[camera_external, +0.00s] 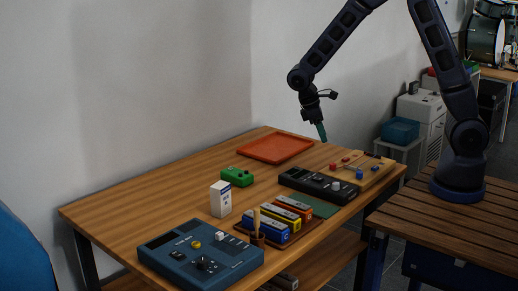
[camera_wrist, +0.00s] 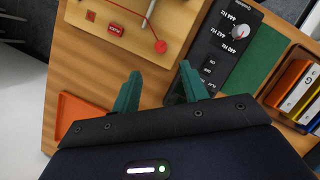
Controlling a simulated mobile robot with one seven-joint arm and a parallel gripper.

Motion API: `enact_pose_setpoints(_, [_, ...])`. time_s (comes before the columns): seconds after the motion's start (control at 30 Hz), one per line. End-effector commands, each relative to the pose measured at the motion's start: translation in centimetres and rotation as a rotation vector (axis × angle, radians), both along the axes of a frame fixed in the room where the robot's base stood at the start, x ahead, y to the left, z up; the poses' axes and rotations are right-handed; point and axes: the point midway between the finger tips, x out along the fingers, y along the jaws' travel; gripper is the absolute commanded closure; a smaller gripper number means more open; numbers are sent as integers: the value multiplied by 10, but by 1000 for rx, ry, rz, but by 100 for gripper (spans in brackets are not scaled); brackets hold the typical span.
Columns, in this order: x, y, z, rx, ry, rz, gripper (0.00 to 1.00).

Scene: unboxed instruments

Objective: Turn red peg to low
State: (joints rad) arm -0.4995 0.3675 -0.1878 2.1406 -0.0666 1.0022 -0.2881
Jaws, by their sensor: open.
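A light wooden board (camera_external: 374,173) with small red and blue parts lies at the right end of the table. In the wrist view, the board (camera_wrist: 138,14) fills the top left. A red round knob (camera_wrist: 160,46), possibly the red peg, sits near its edge at the end of a thin pinkish line. A red label (camera_wrist: 116,29) and a small red square (camera_wrist: 91,15) are left of it; their lettering is too small to read surely. My gripper (camera_external: 322,131) is above the table, apart from the board. Its green fingers (camera_wrist: 157,88) are open with nothing between them.
A black tuner (camera_external: 317,185) with a white knob (camera_wrist: 240,30) lies beside the board. A green mat (camera_external: 319,208), colored blocks on a tray, a cup, a white carton (camera_external: 221,198), a green box (camera_external: 237,177) and a blue device (camera_external: 201,255) stand nearer. An orange-red tray (camera_external: 263,149) lies behind.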

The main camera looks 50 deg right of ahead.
Motion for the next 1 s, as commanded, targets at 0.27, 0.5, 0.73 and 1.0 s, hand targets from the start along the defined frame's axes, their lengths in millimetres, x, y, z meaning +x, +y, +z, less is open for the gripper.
enact_pose_setpoints(0.27, [-3, -1, -18, -7, 12, 9, 56])
enact_pose_setpoints(0.5, [-16, -10, -54, -8, 13, 7, 56])
enact_pose_setpoints(0.73, [-26, -18, -87, -8, 12, 8, 56])
enact_pose_setpoints(1.0, [-32, -23, -104, -7, 10, 7, 56])
